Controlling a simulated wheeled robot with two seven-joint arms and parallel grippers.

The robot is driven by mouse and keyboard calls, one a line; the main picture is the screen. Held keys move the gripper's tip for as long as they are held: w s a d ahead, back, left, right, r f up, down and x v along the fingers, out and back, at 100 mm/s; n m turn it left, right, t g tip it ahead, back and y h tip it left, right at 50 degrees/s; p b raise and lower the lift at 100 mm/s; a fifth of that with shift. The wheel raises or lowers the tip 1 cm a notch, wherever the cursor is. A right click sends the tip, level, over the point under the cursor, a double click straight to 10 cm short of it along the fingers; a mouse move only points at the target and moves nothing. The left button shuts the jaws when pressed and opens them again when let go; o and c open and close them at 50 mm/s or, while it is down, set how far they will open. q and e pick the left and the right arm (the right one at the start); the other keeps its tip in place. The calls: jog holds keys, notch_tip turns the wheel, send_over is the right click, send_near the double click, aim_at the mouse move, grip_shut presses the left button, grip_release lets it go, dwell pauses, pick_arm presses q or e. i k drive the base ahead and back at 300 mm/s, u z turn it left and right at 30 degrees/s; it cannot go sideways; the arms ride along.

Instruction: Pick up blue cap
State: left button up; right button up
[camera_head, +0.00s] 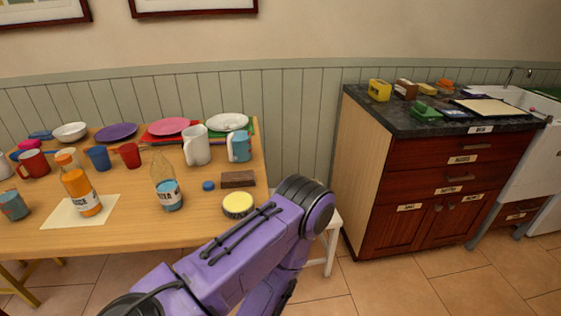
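A small round blue cap (208,185) lies on the wooden table (130,239), near its right end. It sits between a clear water bottle (165,180) on its left and a dark brown block (238,179) on its right. A round yellow-topped object (237,205) is just in front of the block. Nothing touches the cap as far as I can see. A purple arm of mine crosses the lower middle, in front of the table's right front part, and bends down at its right end. Neither gripper shows.
An orange juice bottle (82,188) stands on a paper sheet. A white pitcher (195,146), a light blue mug (239,147), cups and plates fill the back. A white stool (330,235) is right of the table. A dark-topped cabinet (421,201) stands further right.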

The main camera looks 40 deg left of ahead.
aim_at(208, 185)
jog(key=z, duration=0.35)
jog(key=i, duration=1.85)
jog(key=u, duration=2.8)
